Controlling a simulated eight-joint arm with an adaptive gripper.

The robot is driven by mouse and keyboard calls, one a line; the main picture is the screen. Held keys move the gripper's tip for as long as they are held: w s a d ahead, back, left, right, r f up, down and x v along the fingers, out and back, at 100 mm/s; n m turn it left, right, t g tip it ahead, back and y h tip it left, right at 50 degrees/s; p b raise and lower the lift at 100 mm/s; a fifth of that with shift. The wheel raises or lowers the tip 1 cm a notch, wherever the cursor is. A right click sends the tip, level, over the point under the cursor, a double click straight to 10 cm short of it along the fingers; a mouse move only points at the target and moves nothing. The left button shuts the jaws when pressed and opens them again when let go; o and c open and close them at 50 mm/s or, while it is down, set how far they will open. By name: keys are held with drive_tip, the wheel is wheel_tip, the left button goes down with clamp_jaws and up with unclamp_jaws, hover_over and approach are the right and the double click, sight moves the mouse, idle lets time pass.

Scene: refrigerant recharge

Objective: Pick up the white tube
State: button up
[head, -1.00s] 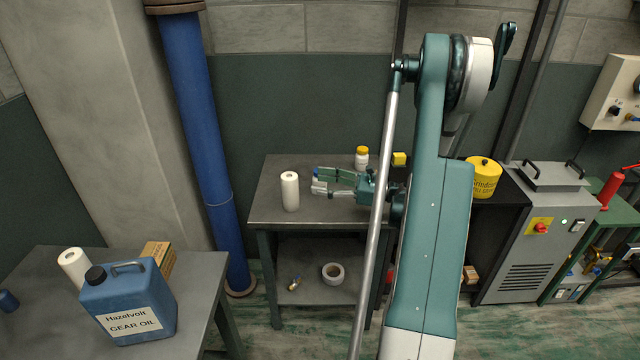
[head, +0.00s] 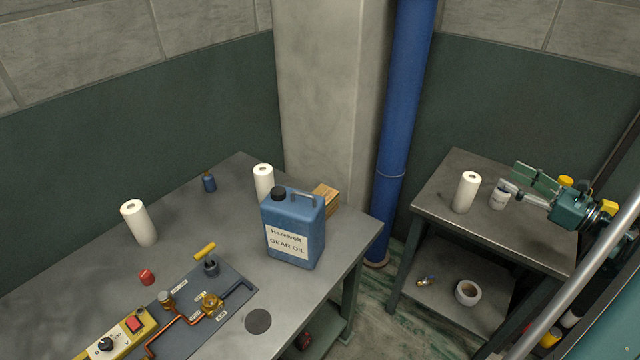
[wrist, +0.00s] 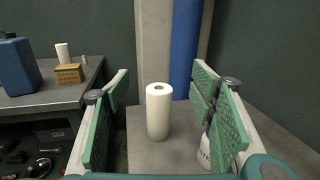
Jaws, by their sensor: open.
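A white tube (head: 465,192), like a paper roll, stands upright on the small grey table at the right. In the wrist view the tube (wrist: 159,112) stands in the middle, ahead of the jaws and between their two sides. My gripper (head: 516,181) is open and empty to the right of this tube, apart from it; its green-padded fingers (wrist: 161,84) show at both sides of the wrist view. Two similar white tubes stand on the left bench, one at its left (head: 139,223) and one behind the oil can (head: 264,182).
A white labelled container (wrist: 204,150) stands close by my right finger, partly hidden. A blue gear oil can (head: 293,228), a cardboard box (head: 326,199) and a pipe panel (head: 236,290) are on the left bench. A blue pipe (head: 407,110) rises behind the gap between tables.

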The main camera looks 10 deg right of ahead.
drive_tip(key=w+a+n+g+y+p, duration=0.1)
drive_tip(key=w+a+n+g, duration=0.1)
drive_tip(key=w+a, duration=0.6)
drive_tip(key=w+a+n+g+y, duration=0.1)
drive_tip(key=w+a+g+y, duration=0.2)
drive_tip(key=a, duration=1)
drive_tip(key=w+a+n+g+p, duration=0.1)
drive_tip(key=w+a+n+g, duration=0.1)
drive_tip(key=w+a, duration=0.65)
drive_tip(key=w+a+n+g+p, duration=0.1)
drive_tip(key=a+n+g, duration=0.25)
drive_tip(key=a, duration=1.85)
drive_tip(key=n+g+p, duration=0.1)
drive_tip(key=n+g, duration=0.1)
drive_tip(key=g, duration=0.2)
approach(265, 187)
drive_tip(key=w+a+r, duration=0.3)
drive_tip(key=r, duration=0.2)
drive_tip(key=shift+w+d+f, duration=0.1)
drive_tip(key=shift+d+f, duration=0.1)
drive_tip(key=shift+f, duration=1)
drive_tip(key=shift+d+f, duration=0.25)
drive_tip(key=shift+f, duration=0.9)
drive_tip(key=shift+x, duration=1.3)
